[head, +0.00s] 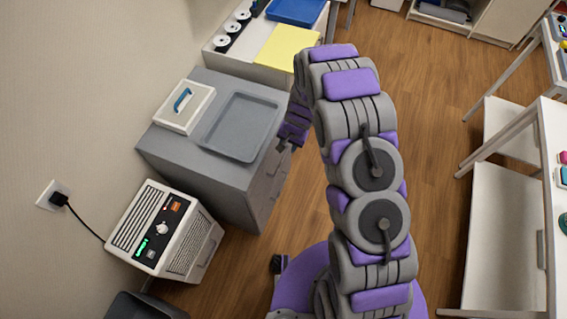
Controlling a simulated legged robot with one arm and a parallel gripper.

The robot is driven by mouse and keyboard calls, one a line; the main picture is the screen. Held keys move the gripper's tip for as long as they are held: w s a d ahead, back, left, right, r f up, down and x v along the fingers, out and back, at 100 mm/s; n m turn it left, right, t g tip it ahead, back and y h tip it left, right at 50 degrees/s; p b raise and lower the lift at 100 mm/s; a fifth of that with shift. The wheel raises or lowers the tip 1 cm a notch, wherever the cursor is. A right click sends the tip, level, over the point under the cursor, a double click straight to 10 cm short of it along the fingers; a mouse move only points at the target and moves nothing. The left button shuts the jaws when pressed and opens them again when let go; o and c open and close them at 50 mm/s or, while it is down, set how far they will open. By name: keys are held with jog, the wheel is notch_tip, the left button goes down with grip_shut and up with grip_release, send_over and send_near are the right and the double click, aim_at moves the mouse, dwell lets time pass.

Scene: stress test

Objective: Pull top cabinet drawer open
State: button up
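The grey cabinet (205,190) stands against the wall at the left, seen from above at a tilt. Its drawer front (266,184) faces right and shows only at a steep angle. I cannot make out clearly whether the top drawer is fully flush. My purple and grey arm arches up from the base and bends down toward the cabinet. My gripper (286,146) is small and dark, at the upper edge of the cabinet's front. The arm partly hides this area. I cannot tell whether the fingers touch the drawer or its handle, or how far apart they are.
On the cabinet lie a grey tray (240,126) and a white case with a blue handle (184,108). A white heater-like unit (165,232), plugged into the wall, stands in front. White tables (548,150) line the right, with wooden floor between.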

aim_at(280, 164)
jog(key=a+f+b, duration=0.1)
jog(key=f, duration=0.4)
jog(key=a+f+b, duration=0.1)
jog(key=f, duration=0.5)
jog(key=w+a+f+b, duration=0.1)
jog(key=f, duration=0.4)
jog(key=shift+w+f, duration=0.1)
jog(key=shift+f, duration=0.15)
jog(key=shift+c, duration=0.2)
grip_shut()
